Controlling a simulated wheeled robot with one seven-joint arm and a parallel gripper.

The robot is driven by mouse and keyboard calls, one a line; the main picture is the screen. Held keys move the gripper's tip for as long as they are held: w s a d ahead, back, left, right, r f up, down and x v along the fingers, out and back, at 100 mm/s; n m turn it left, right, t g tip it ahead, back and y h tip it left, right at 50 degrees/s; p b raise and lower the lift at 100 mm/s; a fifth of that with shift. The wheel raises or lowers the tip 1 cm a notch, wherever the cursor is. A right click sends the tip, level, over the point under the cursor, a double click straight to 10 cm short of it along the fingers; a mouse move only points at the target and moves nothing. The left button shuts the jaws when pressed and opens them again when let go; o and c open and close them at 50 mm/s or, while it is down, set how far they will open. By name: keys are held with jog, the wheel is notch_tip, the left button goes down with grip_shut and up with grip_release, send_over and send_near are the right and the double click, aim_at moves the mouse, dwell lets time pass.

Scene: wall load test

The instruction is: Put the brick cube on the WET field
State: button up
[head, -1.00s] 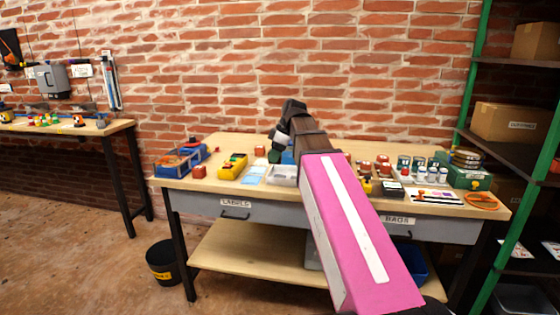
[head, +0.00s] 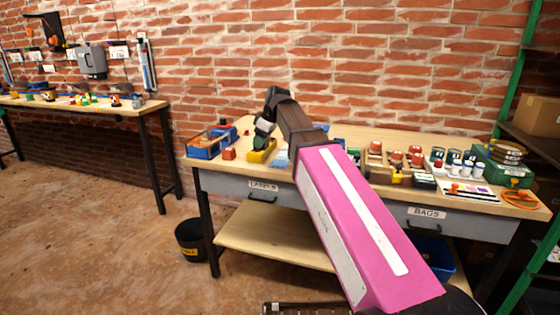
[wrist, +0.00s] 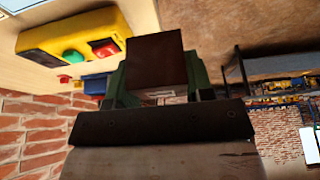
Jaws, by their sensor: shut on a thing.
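My gripper (wrist: 155,85) has green fingers, and in the wrist view they are closed on the sides of a dark brown cube, the brick cube (wrist: 157,60). In the head view my gripper (head: 262,142) is over the workbench, close to the yellow box (head: 262,153); the cube cannot be made out there. The yellow box with a red and a green button is also large in the wrist view (wrist: 70,40). I cannot read a WET label anywhere. A pale blue patch (head: 281,159) lies right of the yellow box, partly hidden by my arm.
Several jars (head: 455,163) and red-topped items (head: 396,157) stand right of my arm. A black bucket (head: 190,240) is on the floor.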

send_over(277, 163)
jog(key=d, duration=0.1)
jog(key=f, duration=0.5)
jog(key=shift+s+f, duration=0.3)
jog(key=shift+f, duration=0.1)
jog(key=shift+d+f, duration=0.1)
jog(key=shift+f, duration=1.95)
jog(key=shift+f, duration=0.15)
jog(key=o, duration=1)
jog(key=v, duration=1.2)
